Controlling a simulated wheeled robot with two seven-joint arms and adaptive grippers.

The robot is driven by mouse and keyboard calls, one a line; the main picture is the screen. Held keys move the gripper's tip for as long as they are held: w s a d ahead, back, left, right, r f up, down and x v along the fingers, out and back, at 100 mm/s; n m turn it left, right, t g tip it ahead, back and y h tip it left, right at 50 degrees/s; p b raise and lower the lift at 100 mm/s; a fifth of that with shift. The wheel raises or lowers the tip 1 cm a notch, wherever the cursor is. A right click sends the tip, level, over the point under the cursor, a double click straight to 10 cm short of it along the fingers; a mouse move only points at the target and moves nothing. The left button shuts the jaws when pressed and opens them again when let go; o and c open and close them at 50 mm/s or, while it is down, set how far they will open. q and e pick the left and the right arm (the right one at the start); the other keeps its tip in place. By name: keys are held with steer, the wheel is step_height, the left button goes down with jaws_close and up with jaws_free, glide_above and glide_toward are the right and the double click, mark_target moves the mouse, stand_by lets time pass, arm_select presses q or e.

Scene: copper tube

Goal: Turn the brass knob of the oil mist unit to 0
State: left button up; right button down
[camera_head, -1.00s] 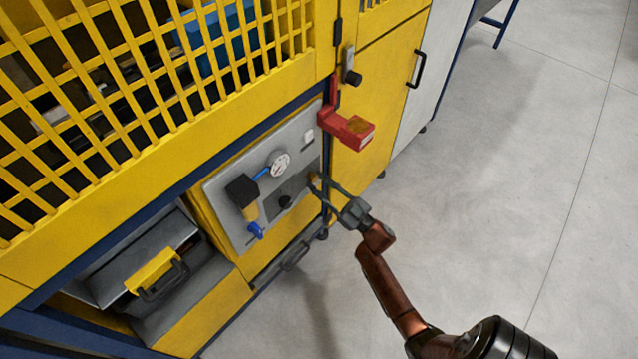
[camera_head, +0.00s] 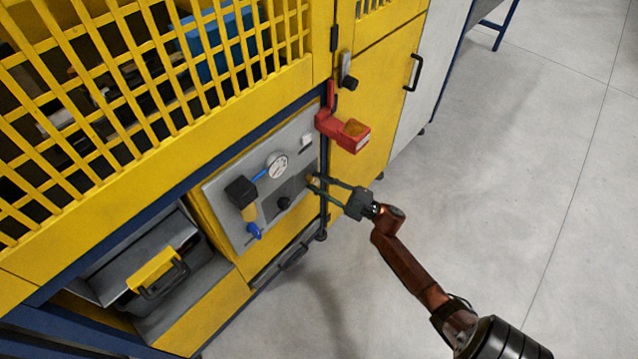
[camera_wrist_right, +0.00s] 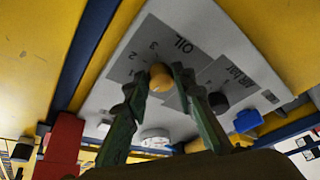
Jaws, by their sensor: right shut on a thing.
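The brass knob (camera_wrist_right: 161,78) sits on the grey panel of the oil mist unit (camera_wrist_right: 225,25), beside the word OIL and the digits 3 and 2. In the head view the knob (camera_head: 310,179) is small and partly covered at the panel's right side. My right gripper (camera_wrist_right: 160,76) has its two green-grey fingers on either side of the knob, shut on it. In the head view the right gripper (camera_head: 313,184) reaches the panel from the right. The knob's pointer mark is too small to read. My left gripper is not in view.
A pressure gauge (camera_head: 277,165), a black-topped filter (camera_head: 241,191) and a black knob (camera_head: 284,202) are on the same panel. A red bracket-like part (camera_head: 345,130) juts out just above my right gripper. The grey floor (camera_head: 520,200) to the right is clear.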

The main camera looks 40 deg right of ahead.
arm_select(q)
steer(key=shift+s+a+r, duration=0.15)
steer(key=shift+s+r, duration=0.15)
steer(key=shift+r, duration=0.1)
arm_select(e)
steer(key=shift+n+g, duration=0.3)
steer(key=shift+n, duration=0.3)
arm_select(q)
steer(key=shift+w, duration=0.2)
arm_select(e)
steer(key=c, duration=1.6)
jaws_free()
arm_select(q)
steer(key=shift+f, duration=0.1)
arm_select(e)
steer(key=v, duration=1.2)
